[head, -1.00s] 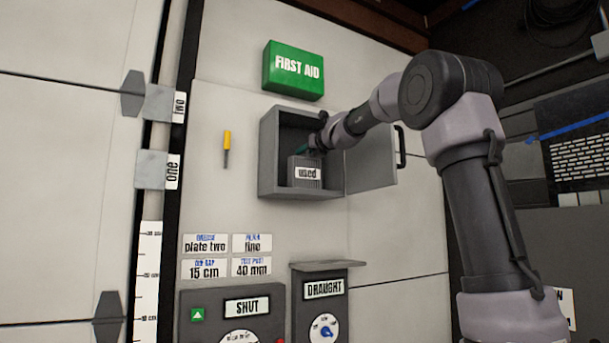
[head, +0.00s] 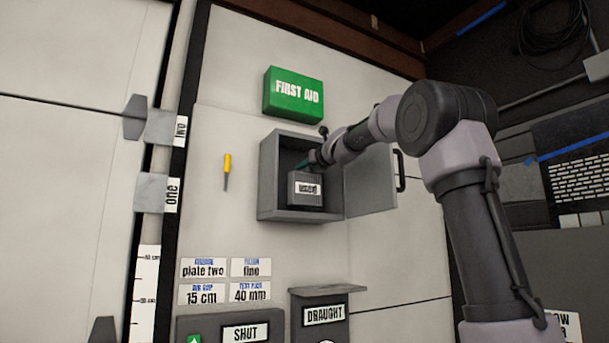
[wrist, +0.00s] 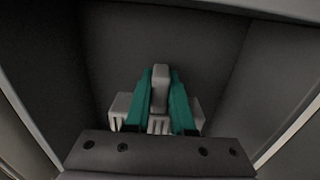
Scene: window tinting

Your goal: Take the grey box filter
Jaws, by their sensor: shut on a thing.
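The grey box filter (head: 303,200) is inside the open wall cabinet (head: 267,190), with a white label on its front that seems to read "used". My gripper (head: 303,165) reaches in from the upper right, above the filter. In the wrist view its teal fingers (wrist: 160,76) are shut on the upright light tab on top of the filter (wrist: 121,106). The filter appears slightly above the cabinet floor. The wrist mount hides much of the filter in that view.
The cabinet door (head: 370,182) stands open to the right, beneath my arm. A green first aid box (head: 294,95) is above. A yellow-handled tool (head: 227,170) hangs at left. The draught box (head: 325,300) and shut panel (head: 230,325) are below.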

